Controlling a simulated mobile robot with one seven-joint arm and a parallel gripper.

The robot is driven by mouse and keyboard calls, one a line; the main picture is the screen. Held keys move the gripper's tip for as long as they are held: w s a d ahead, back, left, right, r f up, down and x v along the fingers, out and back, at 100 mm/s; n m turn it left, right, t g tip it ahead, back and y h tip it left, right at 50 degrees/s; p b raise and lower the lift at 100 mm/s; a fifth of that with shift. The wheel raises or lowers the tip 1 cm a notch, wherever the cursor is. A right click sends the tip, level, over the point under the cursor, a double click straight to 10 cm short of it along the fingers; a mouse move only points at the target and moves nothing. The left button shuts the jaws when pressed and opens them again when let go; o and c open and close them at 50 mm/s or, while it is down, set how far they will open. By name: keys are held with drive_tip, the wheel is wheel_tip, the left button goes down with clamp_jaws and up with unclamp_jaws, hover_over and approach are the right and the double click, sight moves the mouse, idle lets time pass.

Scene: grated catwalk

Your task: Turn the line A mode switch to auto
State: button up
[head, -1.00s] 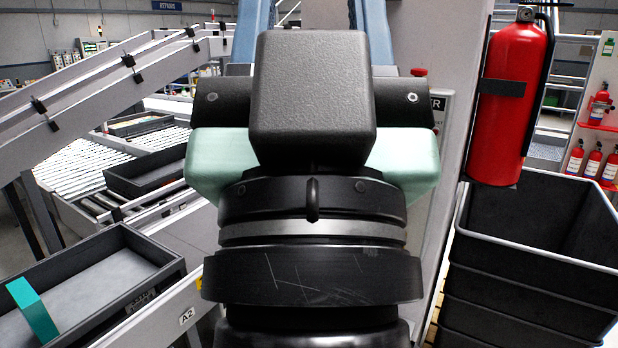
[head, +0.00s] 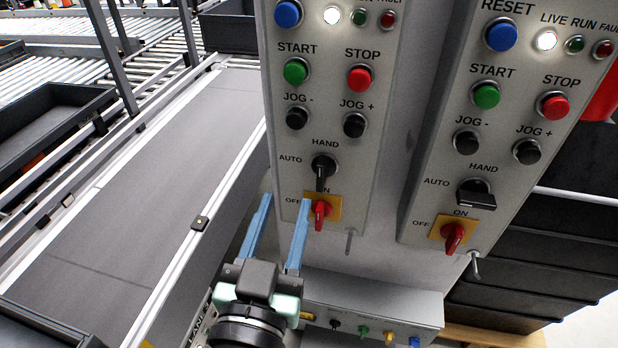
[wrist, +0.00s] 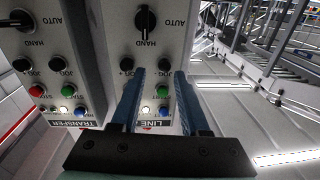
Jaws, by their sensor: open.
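The line A mode switch (head: 322,168) is a black knob on the left panel in the head view. Its handle stands roughly upright, in line with the HAND label above; AUTO is at its left. It also shows in the wrist view (wrist: 146,20), upside down, with a white mark towards HAND. That panel's label (wrist: 152,124) reads LINE, the rest hidden by a finger. My gripper (head: 286,202) is open and empty, its blue fingers in front of the panel's lower left part, below the switch and apart from it. The fingers also show in the wrist view (wrist: 159,74).
A red ON/OFF switch (head: 320,212) sits just below the mode switch, near the right fingertip. The right panel has a similar black switch (head: 477,194), turned sideways; its label (wrist: 72,125) reads TRANSFER. A grey conveyor (head: 165,180) runs at left. Black crates (head: 530,260) stand at right.

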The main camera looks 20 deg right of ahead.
sight(320, 177)
wheel_tip(320, 177, down, 4)
drive_tip(key=s+d+g, duration=0.1)
drive_tip(key=s, duration=0.1)
drive_tip(key=shift+h, duration=0.4)
drive_tip(key=p+x, duration=0.3)
drive_tip(key=x, duration=0.9)
drive_tip(key=shift+w+d, duration=0.25)
clamp_jaws()
